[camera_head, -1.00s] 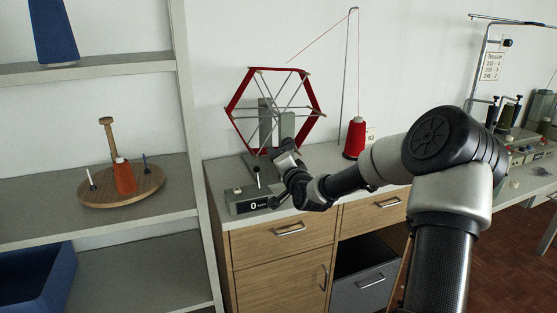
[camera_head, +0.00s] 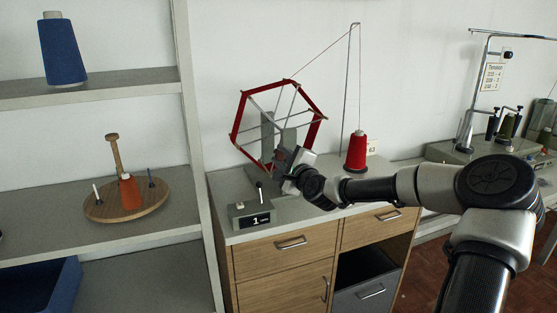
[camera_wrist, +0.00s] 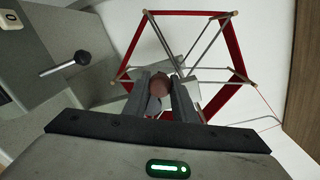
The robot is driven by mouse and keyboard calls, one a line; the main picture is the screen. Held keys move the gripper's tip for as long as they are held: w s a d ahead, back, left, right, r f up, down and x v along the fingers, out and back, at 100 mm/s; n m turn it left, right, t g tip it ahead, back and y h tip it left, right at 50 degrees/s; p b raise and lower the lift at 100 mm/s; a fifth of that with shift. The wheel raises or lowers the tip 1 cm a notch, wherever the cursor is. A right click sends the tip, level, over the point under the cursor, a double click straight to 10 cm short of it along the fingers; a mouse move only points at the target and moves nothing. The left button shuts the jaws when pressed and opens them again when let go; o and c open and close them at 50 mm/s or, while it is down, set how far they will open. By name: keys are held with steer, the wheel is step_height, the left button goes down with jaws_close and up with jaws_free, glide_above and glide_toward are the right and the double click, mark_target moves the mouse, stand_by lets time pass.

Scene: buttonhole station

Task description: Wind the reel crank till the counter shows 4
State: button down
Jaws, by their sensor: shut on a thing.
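The reel (camera_head: 301,87) is a hexagonal frame wound with red yarn, on a grey stand on the wooden cabinet; it also shows in the wrist view (camera_wrist: 236,48). My gripper (camera_wrist: 160,92) is shut on the reddish-brown crank knob (camera_wrist: 161,84) in front of the reel's hub. In the head view my gripper (camera_head: 285,165) hides the crank and part of the hub. The counter (camera_head: 259,219) at the stand's front left shows 1.
A black-tipped lever (camera_head: 260,190) stands on the base beside the counter, left of my gripper. A red cone of yarn (camera_head: 357,152) and its tall wire guide (camera_head: 345,95) stand to the right, with yarn running to the reel. Shelves (camera_head: 130,82) are at the left.

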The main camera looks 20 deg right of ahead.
steer(key=shift+d+r+m, duration=0.55)
steer(key=shift+m, duration=0.6)
steer(key=shift+d+r+m, duration=0.5)
steer(key=shift+m, duration=0.65)
steer(key=c, duration=1.5)
jaws_free()
steer(key=shift+w, duration=0.1)
steer(key=shift+o, duration=0.2)
steer(key=shift+f, duration=0.1)
steer(key=s+d, duration=0.1)
steer(key=s, duration=1.6)
steer(key=shift+s+r+p, duration=0.2)
steer(key=shift+s+p, duration=0.05)
steer(key=shift+p, duration=0.05)
